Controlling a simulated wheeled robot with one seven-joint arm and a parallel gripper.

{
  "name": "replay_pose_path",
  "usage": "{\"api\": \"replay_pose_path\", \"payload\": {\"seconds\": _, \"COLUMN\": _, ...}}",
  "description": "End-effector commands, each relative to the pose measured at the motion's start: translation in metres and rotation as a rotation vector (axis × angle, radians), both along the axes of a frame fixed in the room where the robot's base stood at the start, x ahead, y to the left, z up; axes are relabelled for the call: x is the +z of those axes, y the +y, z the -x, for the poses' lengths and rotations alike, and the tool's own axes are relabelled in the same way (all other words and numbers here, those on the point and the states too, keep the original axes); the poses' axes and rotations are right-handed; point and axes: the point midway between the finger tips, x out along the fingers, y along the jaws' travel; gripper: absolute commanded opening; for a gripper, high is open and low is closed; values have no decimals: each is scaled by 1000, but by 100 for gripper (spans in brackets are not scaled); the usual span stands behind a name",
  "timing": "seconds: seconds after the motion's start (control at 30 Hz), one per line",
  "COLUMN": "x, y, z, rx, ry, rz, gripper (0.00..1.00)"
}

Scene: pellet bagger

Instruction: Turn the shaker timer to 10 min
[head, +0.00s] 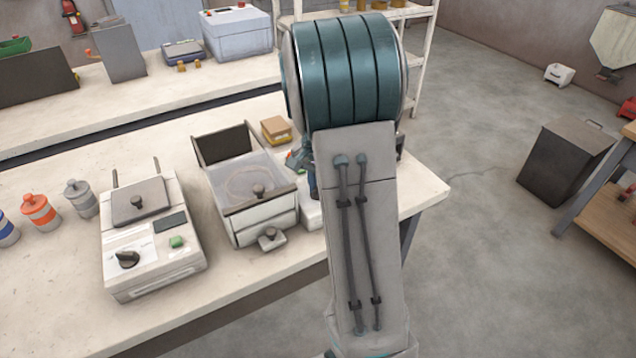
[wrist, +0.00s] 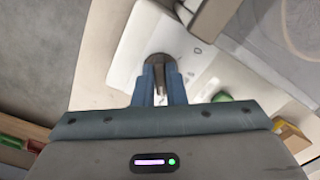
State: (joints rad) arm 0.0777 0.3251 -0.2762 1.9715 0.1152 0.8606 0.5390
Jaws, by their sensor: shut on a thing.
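A white control panel (wrist: 130,55) with small dark marks carries a round dark knob (wrist: 153,58), which I take to be the shaker timer. My gripper (wrist: 160,90) is shut on this knob, with one blue finger on each side of its grey grip. The fingers cover part of the knob, and the marks are too small to read, so I cannot tell its setting. In the head view only the edge of the white unit (head: 313,212) shows, beside my arm. The knob is hidden there, and part of my blue gripper (head: 300,158) shows.
A box with a clear lid (head: 250,185) stands left of the white unit. A small cardboard box (head: 276,129) is behind it. Farther left is another device (head: 150,240) with a black dial and green button. Bottles (head: 40,211) stand at the left.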

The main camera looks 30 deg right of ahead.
Motion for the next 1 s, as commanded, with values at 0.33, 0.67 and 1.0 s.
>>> {"api": "replay_pose_path", "payload": {"seconds": 0.33, "x": 2, "y": 0, "z": -2, "rx": -72, "ry": -5, "rz": 2, "gripper": 0}}
{"api": "replay_pose_path", "payload": {"seconds": 0.67, "x": 2, "y": 0, "z": -2, "rx": -76, "ry": -6, "rz": 1, "gripper": 0}}
{"api": "replay_pose_path", "payload": {"seconds": 1.0, "x": 1, "y": 0, "z": -1, "rx": -75, "ry": -3, "rz": 1, "gripper": 33}}
